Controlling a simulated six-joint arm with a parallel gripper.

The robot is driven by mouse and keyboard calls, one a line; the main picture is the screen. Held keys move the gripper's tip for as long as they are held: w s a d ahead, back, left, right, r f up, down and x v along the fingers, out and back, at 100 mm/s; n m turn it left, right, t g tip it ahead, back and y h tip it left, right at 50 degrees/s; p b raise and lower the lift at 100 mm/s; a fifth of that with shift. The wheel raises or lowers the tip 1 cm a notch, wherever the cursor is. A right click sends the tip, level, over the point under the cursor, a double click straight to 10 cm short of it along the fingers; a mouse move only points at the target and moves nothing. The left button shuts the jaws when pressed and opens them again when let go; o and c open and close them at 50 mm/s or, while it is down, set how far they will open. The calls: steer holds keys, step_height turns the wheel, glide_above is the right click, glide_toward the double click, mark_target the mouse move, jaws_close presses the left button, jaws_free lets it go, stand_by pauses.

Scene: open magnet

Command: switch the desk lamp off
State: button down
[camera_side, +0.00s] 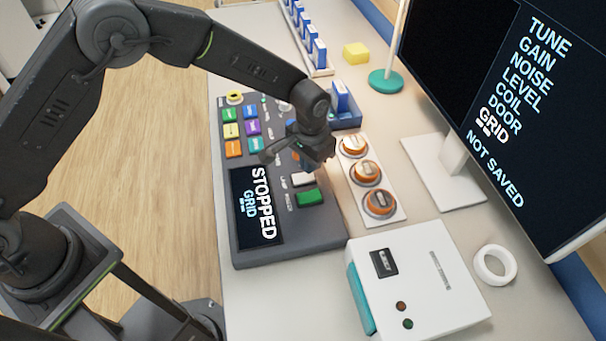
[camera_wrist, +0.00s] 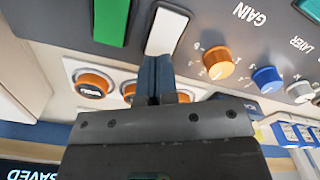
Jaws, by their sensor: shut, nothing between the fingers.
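The desk lamp shows in the side view as a teal round base (camera_side: 386,80) with a white pole (camera_side: 399,35); its head is out of frame. The dark console (camera_side: 290,245) has a white key (camera_side: 303,180) beside a green key (camera_side: 310,197). Small lettering by the white key is too small to read surely. My gripper (camera_wrist: 157,62) is shut and empty, pointing down over the console. In the wrist view its fingertips overlap the near end of the white key (camera_wrist: 166,32). I cannot tell whether they touch it.
A white strip with orange round knobs (camera_side: 366,171) lies right of the console. A white box (camera_side: 420,280), a white ring (camera_side: 495,265), a monitor (camera_side: 500,100) and a yellow block (camera_side: 356,53) stand around. The console screen (camera_side: 257,205) reads STOPPED GRID.

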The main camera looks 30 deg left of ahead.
steer(key=shift+f, duration=1.25)
stand_by(0.5)
steer(key=shift+r, duration=3.55)
steer(key=shift+r, duration=0.1)
steer(key=s+a+r+t, duration=0.1)
steer(key=s+a+r, duration=0.25)
steer(key=r, duration=0.25)
steer(key=s+a+r+n+t, duration=0.1)
steer(key=s+a+r, duration=0.1)
steer(key=a+r, duration=0.3)
steer(key=s+a+r+t, duration=0.1)
steer(key=s+a+r, duration=0.2)
steer(key=r, duration=0.4)
steer(key=s+a+r+n+t, duration=0.1)
steer(key=s+a, duration=0.3)
steer(key=s, duration=0.4)
steer(key=s+a+r+n+t, duration=0.1)
steer(key=s+a, duration=0.3)
steer(key=s, duration=0.5)
steer(key=shift+s+r+t, duration=0.25)
steer(key=shift+r+t, duration=0.05)
steer(key=shift+r, duration=0.6)
